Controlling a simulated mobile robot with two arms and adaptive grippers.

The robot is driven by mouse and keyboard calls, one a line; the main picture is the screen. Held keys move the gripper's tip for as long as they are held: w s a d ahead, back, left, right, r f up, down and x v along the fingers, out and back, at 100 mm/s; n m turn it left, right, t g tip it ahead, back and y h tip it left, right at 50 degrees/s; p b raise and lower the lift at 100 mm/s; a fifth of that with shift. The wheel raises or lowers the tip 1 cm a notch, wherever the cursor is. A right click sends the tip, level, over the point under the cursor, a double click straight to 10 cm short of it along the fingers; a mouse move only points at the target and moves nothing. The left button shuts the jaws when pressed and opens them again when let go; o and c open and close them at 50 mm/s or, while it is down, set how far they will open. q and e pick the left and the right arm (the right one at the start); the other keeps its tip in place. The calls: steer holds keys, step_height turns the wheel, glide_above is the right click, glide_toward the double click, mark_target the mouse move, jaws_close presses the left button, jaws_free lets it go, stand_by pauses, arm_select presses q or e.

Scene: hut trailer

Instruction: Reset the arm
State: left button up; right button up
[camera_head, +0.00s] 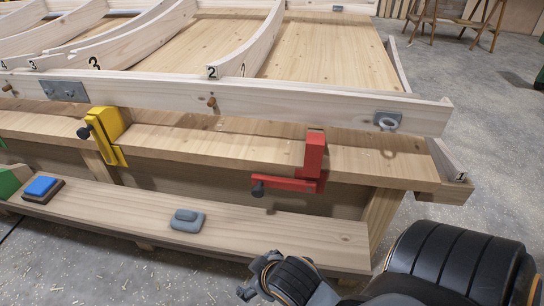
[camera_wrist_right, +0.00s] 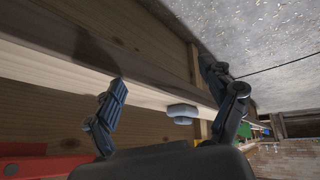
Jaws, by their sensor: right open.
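My right arm (camera_head: 450,262) comes in at the bottom right of the head view. Part of my right gripper (camera_head: 245,292) shows at the bottom edge, in front of the low wooden shelf. In the right wrist view my right gripper (camera_wrist_right: 163,76) has its two fingers spread wide, with nothing held between them. Beyond the fingers lies a small grey-blue block (camera_wrist_right: 182,112), apart from them. The head view shows this grey block (camera_head: 187,220) on the shelf. My left gripper is not in view.
The low shelf (camera_head: 260,232) runs along the workbench (camera_head: 385,172). A red clamp (camera_head: 314,155) and a yellow clamp (camera_head: 108,130) grip the bench edge. A blue block (camera_head: 40,186) sits on the shelf at left. Open concrete floor (camera_head: 475,110) lies at right.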

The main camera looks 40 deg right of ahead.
steer(key=s+a+f+g+y, duration=0.1)
steer(key=s+f+g, duration=0.1)
steer(key=s, duration=0.4)
steer(key=shift+s+g, duration=0.3)
arm_select(q)
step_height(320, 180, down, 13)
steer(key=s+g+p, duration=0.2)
steer(key=p, duration=1.1)
arm_select(e)
step_height(320, 180, down, 13)
steer(key=s+g, duration=0.2)
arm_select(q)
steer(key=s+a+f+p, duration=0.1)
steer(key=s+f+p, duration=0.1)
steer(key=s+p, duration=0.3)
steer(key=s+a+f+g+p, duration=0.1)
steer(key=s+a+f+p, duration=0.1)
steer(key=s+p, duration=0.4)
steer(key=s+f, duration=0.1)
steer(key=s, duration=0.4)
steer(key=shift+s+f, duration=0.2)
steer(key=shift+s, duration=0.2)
arm_select(e)
steer(key=s+d+f, duration=0.1)
steer(key=s+f, duration=0.1)
steer(key=s, duration=0.6)
steer(key=s+d+f+g, duration=0.1)
steer(key=s+d+f, duration=0.1)
steer(key=s, duration=0.7)
steer(key=shift+f, duration=0.6)
